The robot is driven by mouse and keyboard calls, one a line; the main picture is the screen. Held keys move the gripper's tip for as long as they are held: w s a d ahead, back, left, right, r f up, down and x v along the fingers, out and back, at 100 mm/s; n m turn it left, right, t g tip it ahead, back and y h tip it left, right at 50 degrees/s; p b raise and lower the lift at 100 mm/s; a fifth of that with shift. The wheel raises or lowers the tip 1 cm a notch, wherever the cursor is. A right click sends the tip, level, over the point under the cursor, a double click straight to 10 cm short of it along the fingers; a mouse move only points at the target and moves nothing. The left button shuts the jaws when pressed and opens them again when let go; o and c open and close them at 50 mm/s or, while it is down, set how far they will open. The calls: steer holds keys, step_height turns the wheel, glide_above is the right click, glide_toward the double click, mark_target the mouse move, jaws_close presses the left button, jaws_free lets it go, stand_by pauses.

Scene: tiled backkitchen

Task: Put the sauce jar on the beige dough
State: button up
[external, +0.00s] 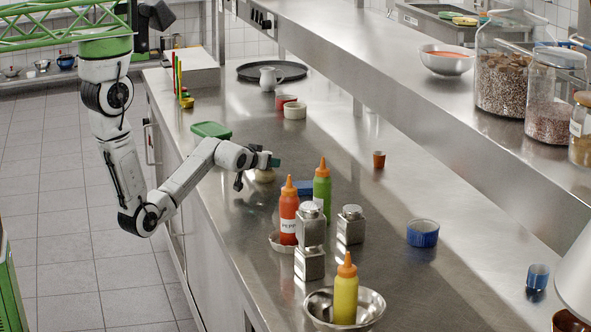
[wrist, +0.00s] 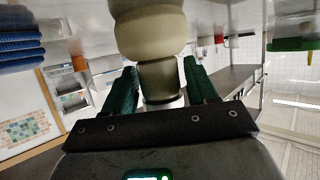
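In the wrist view, where the counter side is at the top, the sauce jar (wrist: 158,79) is a dark olive-grey cylinder with a pale end. It sits between the two green fingers of my gripper (wrist: 161,82), which appear closed on its sides. The beige dough (wrist: 150,36) is a rounded pale lump at the jar's lower end; the two meet in the picture, but I cannot tell whether they touch. In the external view my gripper (external: 275,162) reaches in sideways just above the dough (external: 264,175) on the steel counter. The jar is mostly hidden there.
Steel shakers (external: 310,240) are nearer the camera. A green lid-like item (external: 211,130) lies behind. The counter toward the right is clearer.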

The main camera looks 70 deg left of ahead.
steer(key=shift+o, duration=1.4)
steer(key=shift+r, duration=0.1)
steer(key=shift+s+d+r, duration=0.1)
steer(key=v, duration=1.1)
steer(key=shift+s+d+b, duration=0.3)
steer(key=shift+b, duration=0.1)
